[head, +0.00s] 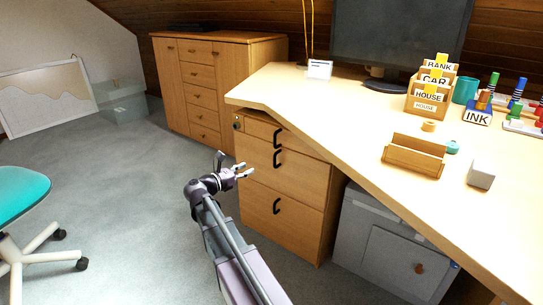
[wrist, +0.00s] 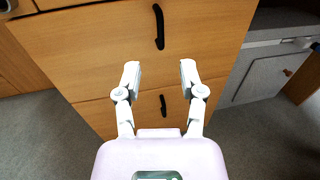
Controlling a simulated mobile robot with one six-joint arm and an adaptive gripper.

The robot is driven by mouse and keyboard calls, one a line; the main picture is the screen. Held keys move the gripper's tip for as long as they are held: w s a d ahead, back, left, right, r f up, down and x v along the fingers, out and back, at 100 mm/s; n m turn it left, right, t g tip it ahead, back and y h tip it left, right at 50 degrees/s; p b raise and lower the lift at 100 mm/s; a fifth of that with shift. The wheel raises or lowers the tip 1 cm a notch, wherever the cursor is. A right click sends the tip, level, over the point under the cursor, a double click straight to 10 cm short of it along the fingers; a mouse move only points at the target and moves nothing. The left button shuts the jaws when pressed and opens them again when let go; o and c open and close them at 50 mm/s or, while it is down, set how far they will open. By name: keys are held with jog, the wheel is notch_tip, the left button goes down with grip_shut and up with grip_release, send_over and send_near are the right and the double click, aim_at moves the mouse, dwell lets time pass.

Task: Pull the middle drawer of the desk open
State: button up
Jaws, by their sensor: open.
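The desk's wooden drawer unit has three fronts, each with a dark curved handle, and all look shut. The middle drawer (head: 300,181) has its handle (head: 278,159) close below the top drawer's handle (head: 277,137). In the wrist view the middle drawer front (wrist: 90,55) fills much of the picture, with its handle (wrist: 159,27) ahead of the fingertips. My gripper (head: 246,170) is open and empty, in front of and left of the unit. In the wrist view my gripper (wrist: 160,72) has its fingers apart, with nothing between them. The handle appears apart from the fingers.
The bottom drawer (head: 290,215) has its own handle. A grey cabinet (head: 390,250) stands under the desk (head: 345,110) to the right. A wooden chest (head: 235,75) is behind, and a teal chair (head: 20,195) is at left. Carpet between them is clear.

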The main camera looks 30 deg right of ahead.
aim_at(275, 156)
jog(key=shift+d, duration=0.15)
jog(key=shift+w+d, duration=0.3)
jog(key=shift+d, duration=1.95)
jog(key=shift+w+d, duration=0.35)
jog(key=shift+d, duration=1.85)
jog(key=shift+w+d, duration=0.3)
jog(key=shift+d, duration=1.95)
grip_shut()
